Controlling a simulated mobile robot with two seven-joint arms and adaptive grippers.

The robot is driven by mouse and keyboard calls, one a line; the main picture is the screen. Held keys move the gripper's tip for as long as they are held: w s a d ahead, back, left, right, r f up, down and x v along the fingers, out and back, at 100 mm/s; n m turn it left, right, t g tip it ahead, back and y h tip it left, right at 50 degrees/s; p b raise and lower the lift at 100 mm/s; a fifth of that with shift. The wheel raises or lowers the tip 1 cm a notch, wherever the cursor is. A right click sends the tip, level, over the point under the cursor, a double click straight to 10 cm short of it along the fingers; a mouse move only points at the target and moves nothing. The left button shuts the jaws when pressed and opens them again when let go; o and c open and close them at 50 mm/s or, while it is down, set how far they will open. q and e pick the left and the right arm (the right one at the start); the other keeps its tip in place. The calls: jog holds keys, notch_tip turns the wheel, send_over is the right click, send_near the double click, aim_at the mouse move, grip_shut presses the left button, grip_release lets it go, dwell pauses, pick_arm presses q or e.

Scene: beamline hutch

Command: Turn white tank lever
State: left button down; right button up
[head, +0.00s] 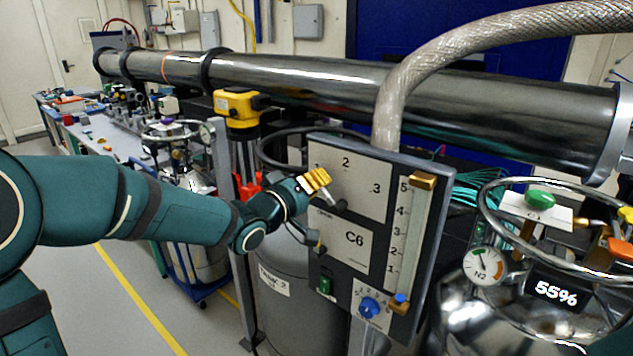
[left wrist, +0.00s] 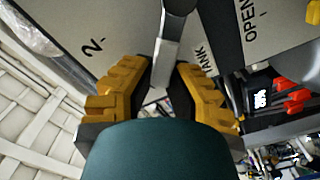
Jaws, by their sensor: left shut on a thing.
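A pale metal lever (head: 331,198) sits on the front of a grey control panel (head: 357,240), below the printed number 2. Its dark pivot end is at the lower right of my left gripper (head: 317,181). The left gripper's yellow fingers are closed around the lever's handle. In the left wrist view, the lever (left wrist: 167,62) runs down between the two ridged fingers (left wrist: 160,98), and the labels 2, TANK and OPEN show beside it. The handle's tip is partly hidden by the fingers. My right gripper is not in view.
A shiny vessel with a ring rail (head: 490,215) and a gauge (head: 485,266) is at the right. A thick braided hose (head: 450,50) rises behind the panel. The floor at the lower left is clear.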

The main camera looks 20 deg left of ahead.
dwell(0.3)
pick_arm(q)
jog(key=c, duration=0.9)
grip_release()
jog(key=shift+w, duration=0.1)
jog(key=v, duration=1.2)
